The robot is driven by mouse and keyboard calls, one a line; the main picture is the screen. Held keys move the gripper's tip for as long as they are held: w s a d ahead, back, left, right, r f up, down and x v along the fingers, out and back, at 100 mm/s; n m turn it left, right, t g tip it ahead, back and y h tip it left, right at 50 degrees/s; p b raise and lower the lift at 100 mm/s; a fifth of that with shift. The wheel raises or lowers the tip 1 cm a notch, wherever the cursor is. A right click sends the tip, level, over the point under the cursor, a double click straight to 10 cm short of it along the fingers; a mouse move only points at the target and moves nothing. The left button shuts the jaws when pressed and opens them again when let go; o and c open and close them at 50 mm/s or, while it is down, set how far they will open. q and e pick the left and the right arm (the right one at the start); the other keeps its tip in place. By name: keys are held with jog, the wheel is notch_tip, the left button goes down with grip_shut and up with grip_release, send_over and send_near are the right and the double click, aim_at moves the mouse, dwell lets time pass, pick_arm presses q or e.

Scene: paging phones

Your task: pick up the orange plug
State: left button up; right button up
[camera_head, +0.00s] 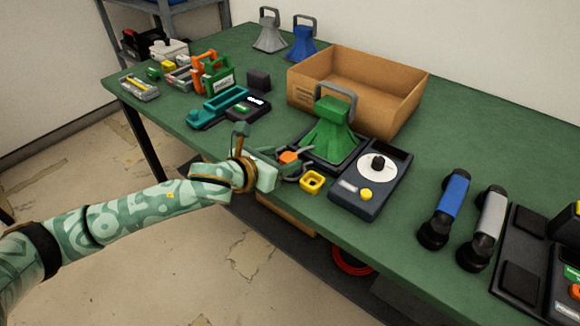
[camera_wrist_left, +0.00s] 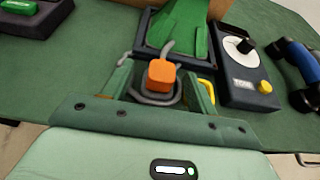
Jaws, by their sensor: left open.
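The orange plug (camera_head: 289,157) is a small block at the table's front edge, before the green horn. In the left wrist view the plug (camera_wrist_left: 161,75) sits between the fingers, with a grey cable curling around and below it. My left gripper (camera_head: 284,167) is at the plug and open, one finger on each side; it also shows in the left wrist view (camera_wrist_left: 158,82). Whether the fingers touch the plug cannot be told. My right gripper is not in view.
The green horn (camera_head: 328,131) stands close behind the plug. A yellow socket-like block (camera_head: 312,181) and a dark dial box (camera_head: 351,190) are to the right. A cardboard box (camera_head: 395,108) stands behind. Blue (camera_head: 452,196) and grey handsets lie further right.

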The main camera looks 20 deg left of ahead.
aim_at(293, 157)
pick_arm(q)
jog(key=b+x, duration=0.2)
jog(key=x, duration=0.1)
jog(key=f+b+x, duration=0.1)
jog(key=x, duration=0.1)
jog(key=shift+s+d, duration=0.1)
jog(key=shift+s, duration=0.15)
jog(key=shift+w, duration=0.3)
jog(key=shift+s+r, duration=0.1)
jog(key=shift+r, duration=0.15)
jog(key=c, duration=1.1)
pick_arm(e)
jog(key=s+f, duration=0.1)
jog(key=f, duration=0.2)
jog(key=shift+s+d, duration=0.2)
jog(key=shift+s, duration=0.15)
